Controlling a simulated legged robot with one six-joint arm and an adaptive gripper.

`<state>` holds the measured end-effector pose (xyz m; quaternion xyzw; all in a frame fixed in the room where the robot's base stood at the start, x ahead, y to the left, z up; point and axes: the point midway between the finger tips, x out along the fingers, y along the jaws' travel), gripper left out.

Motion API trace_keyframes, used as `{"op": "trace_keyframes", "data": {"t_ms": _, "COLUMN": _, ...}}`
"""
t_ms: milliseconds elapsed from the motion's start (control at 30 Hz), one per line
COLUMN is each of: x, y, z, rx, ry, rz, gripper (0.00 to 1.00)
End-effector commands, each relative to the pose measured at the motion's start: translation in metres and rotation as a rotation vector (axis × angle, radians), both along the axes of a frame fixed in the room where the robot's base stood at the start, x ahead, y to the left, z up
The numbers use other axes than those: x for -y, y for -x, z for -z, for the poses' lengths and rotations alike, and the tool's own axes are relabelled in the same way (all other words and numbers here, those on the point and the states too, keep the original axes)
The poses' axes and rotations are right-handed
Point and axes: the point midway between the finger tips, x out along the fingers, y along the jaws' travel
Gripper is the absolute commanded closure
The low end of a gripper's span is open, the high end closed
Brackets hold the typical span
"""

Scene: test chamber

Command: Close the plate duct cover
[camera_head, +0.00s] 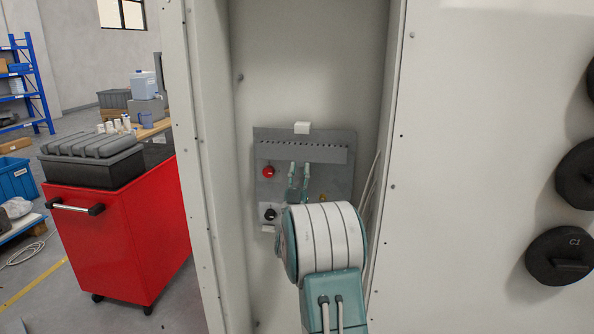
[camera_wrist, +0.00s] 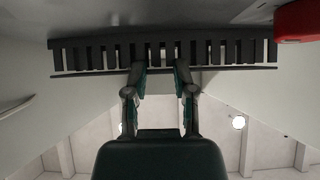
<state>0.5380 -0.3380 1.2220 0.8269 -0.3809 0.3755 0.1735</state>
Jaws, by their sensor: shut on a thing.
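A grey plate (camera_head: 336,182) is mounted inside the cabinet recess, with a slotted duct across its upper part. The plate duct cover (camera_head: 300,153) shows as a long grey strip below the row of slots. In the wrist view the cover (camera_wrist: 90,73) is a thin edge running along the dark slotted duct (camera_wrist: 225,52). My gripper (camera_head: 298,168) reaches up to the middle of the cover and is shut on it. In the wrist view my gripper's fingertips (camera_wrist: 160,68) are at the strip, a little apart; their exact contact is hard to make out.
A red button (camera_head: 268,171) and a black knob (camera_head: 270,214) sit left of my gripper on the plate. The cabinet's side walls (camera_head: 207,150) bound the recess closely. Cables (camera_head: 371,190) run down its right side. A red cart (camera_head: 125,235) stands outside on the left.

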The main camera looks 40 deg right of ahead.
Motion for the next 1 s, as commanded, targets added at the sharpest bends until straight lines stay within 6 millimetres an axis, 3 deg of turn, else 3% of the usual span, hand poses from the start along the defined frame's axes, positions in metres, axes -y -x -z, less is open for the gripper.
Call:
{"op": "trace_keyframes", "data": {"t_ms": 333, "x": -0.0008, "y": 0.0013, "z": -0.0064, "rx": 0.021, "ry": 0.019, "rz": 0.000, "gripper": 1.00}}
{"op": "trace_keyframes", "data": {"t_ms": 367, "x": -0.0008, "y": 0.0013, "z": -0.0066, "rx": 0.021, "ry": 0.019, "rz": 0.000, "gripper": 0.57}}
{"op": "trace_keyframes", "data": {"t_ms": 400, "x": -0.0008, "y": 0.0014, "z": -0.0066, "rx": 0.021, "ry": 0.018, "rz": 0.001, "gripper": 0.39}}
{"op": "trace_keyframes", "data": {"t_ms": 433, "x": -0.0008, "y": 0.0014, "z": -0.0066, "rx": 0.021, "ry": 0.018, "rz": 0.001, "gripper": 0.31}}
{"op": "trace_keyframes", "data": {"t_ms": 1000, "x": -0.0024, "y": 0.0016, "z": 0.0031, "rx": 0.010, "ry": 0.010, "rz": 0.001, "gripper": 0.31}}
